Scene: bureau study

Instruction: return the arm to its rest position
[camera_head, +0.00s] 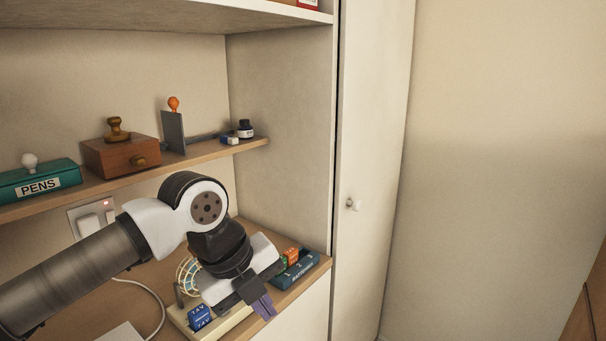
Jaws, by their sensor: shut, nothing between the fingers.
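My arm comes in from the lower left, over the desk of a built-in shelf unit. My gripper (266,310) is at its end, pointing down near the desk's front edge. Its fingers are shut with nothing held between them. The wrist hides part of the desk and the things on it.
The upper shelf holds a green PENS box (40,182), a wooden box (122,156) with a stamp, a grey plate (173,131) and an ink bottle (245,129). Below are a blue tray (297,271) and a blue block (200,317). A cabinet door (375,150) stands right.

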